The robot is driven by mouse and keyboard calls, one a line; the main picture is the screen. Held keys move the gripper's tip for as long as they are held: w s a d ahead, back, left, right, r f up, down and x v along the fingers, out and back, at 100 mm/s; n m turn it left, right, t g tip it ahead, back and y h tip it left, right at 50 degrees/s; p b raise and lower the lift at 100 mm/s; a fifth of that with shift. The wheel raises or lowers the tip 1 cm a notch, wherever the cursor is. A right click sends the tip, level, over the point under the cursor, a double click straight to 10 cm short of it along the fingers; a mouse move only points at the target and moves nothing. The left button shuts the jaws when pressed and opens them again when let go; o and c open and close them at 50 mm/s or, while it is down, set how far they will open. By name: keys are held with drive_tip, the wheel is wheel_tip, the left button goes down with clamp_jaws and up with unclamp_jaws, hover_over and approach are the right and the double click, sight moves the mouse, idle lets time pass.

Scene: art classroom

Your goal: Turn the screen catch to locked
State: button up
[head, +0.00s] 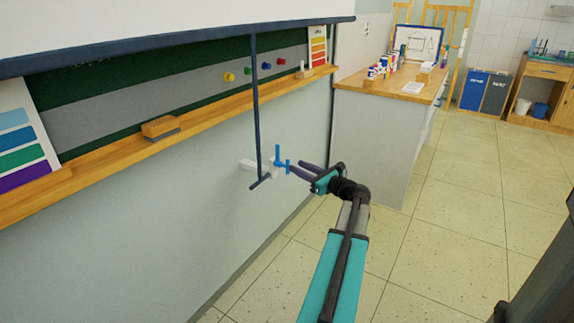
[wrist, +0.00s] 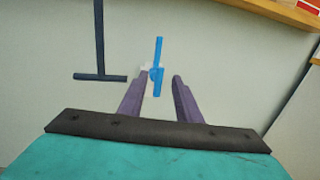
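The screen catch is a small blue lever (head: 278,154) on a pale bracket (head: 247,165) at the wall below the wooden ledge. In the wrist view the blue lever (wrist: 158,52) stands upright, its lower part between my finger tips. My gripper (head: 296,168) points at the catch from the right in the head view. In the wrist view its two purple fingers (wrist: 160,82) are apart, with a gap on each side of the lever. A dark pull rod (head: 256,110) hangs from the screen (head: 150,18) beside the catch, ending in a crossbar. How deep the fingers reach is unclear.
The wooden ledge (head: 205,118) runs above the catch, holding an eraser (head: 160,128). A side table (head: 375,130) with art supplies stands behind my gripper. The tiled floor (head: 450,220) to the right is clear. In the wrist view the rod's crossbar (wrist: 100,77) lies left of my fingers.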

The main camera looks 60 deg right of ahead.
sight(288, 162)
drive_tip(key=shift+b+x, duration=0.5)
drive_tip(key=shift+x, duration=2.8)
drive_tip(key=c, duration=0.7)
drive_tip(key=shift+a+f, duration=0.1)
drive_tip(key=shift+a, duration=0.05)
clamp_jaws()
